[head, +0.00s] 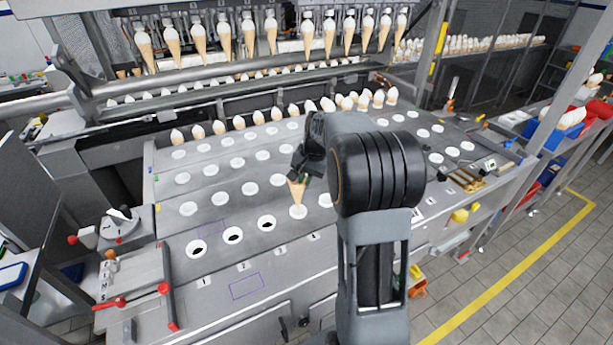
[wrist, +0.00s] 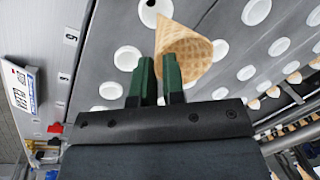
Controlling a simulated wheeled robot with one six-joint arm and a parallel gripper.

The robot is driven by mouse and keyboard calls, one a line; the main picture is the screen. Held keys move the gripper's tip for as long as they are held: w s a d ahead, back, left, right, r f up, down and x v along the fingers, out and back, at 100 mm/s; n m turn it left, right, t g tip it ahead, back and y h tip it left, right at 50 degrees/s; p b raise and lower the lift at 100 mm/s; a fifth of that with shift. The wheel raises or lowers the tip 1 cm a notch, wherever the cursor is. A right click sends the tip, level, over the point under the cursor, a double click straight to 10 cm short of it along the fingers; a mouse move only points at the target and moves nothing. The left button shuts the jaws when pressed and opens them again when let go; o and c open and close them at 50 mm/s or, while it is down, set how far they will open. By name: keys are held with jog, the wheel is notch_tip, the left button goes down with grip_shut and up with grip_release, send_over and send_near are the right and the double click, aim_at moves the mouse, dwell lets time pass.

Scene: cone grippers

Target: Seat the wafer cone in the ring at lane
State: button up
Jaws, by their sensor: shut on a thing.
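The wafer cone (head: 297,192) is tan and points tip down in the head view. My gripper (head: 300,178) is shut on its upper part and holds it upright over a white ring (head: 298,212) in the front row. The tip is at or just above that ring; I cannot tell whether it has entered. In the wrist view the cone (wrist: 183,52) shows its open, empty mouth beside the dark green fingers (wrist: 160,80). One white ring (wrist: 155,10) lies partly behind the cone there. Part of the gripper is hidden by my arm in the head view.
Three dark-centred rings (head: 232,235) lie left of the cone in the front row. Filled cones (head: 250,35) hang along the back. A lever panel (head: 130,290) stands at front left. A blue bin (head: 545,130) is at right. Number labels (head: 242,267) mark the front edge.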

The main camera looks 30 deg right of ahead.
jog(key=shift+s+d+f+b+x, duration=0.1)
jog(key=shift+s+d+b+x, duration=0.15)
jog(key=shift+b+x, duration=1.05)
jog(key=shift+s+d+f+b+x, duration=0.15)
jog(key=shift+b+x, duration=0.65)
jog(key=shift+x, duration=0.9)
jog(key=shift+s+d+r+b+x, duration=0.1)
jog(key=shift+s+d+b+x, duration=0.15)
jog(key=shift+b+x, duration=1.05)
jog(key=shift+f+p, duration=0.25)
jog(key=shift+p, duration=0.05)
jog(key=o, duration=0.7)
jog(key=shift+o, duration=0.2)
jog(key=shift+r, duration=0.1)
jog(key=v, duration=1.3)
jog(key=shift+r, duration=0.3)
jog(key=shift+d, duration=0.1)
jog(key=s+a+f+n+t+h, duration=0.1)
jog(key=s+a+f+n, duration=0.2)
jog(key=s+a, duration=0.4)
jog(key=s+a+f+n+t, duration=0.1)
jog(key=s+a+f+n, duration=0.3)
jog(key=s, duration=0.7)
jog(key=a+n, duration=0.2)
jog(key=a, duration=0.1)
jog(key=shift+s+a+f+h, duration=0.25)
jog(key=shift+s+a+h, duration=0.15)
